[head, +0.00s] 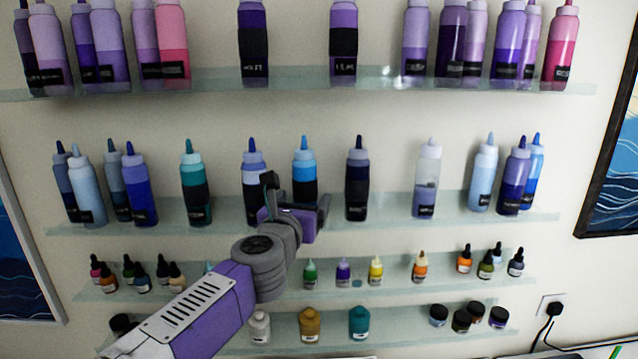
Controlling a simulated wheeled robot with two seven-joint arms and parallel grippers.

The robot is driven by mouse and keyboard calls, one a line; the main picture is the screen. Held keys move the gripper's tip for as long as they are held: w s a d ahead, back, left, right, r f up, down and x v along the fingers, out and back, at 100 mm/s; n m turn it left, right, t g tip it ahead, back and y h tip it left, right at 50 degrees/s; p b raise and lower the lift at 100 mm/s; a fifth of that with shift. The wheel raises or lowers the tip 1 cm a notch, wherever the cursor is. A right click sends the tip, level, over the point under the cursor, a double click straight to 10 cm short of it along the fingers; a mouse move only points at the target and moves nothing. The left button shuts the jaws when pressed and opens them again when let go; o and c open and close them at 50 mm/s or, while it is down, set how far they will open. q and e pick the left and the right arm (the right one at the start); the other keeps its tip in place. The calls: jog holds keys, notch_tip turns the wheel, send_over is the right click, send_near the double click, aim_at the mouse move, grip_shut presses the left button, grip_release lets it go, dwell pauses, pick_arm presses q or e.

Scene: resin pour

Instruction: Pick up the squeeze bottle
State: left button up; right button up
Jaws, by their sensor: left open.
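Several squeeze bottles stand on the upper two glass shelves. My left gripper (297,190) is open in front of the second shelf, its fingers pointing up towards the wall. A light-blue squeeze bottle with a dark band (304,166) shows between and above its fingertips, its lower part hidden by the gripper. No contact shows, and the depth gap is hard to tell. A pale-blue bottle with a dark band (254,172) stands just left, partly behind the left finger. A dark navy bottle (356,182) stands to the right. Which bottle the task means cannot be told. My right gripper is not in view.
The second shelf (392,217) has bare stretches between bottles. The top shelf (300,84) holds purple and pink bottles. Small dropper bottles (376,270) and jars (461,320) stand on lower shelves. Framed pictures (612,180) hang at both sides. A plug with a cable (552,309) is lower right.

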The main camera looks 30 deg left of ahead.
aim_at(302, 192)
pick_arm(q)
jog(key=shift+s+a+r, duration=0.2)
jog(key=shift+a+r, duration=0.1)
jog(key=shift+a, duration=0.05)
jog(key=p+x, duration=0.1)
jog(key=x, duration=0.4)
jog(key=shift+f, duration=0.1)
jog(key=shift+w+a, duration=0.15)
jog(key=shift+w, duration=0.15)
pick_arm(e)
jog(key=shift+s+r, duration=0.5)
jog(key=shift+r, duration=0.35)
pick_arm(q)
jog(key=shift+w, duration=0.1)
jog(key=c, duration=1.2)
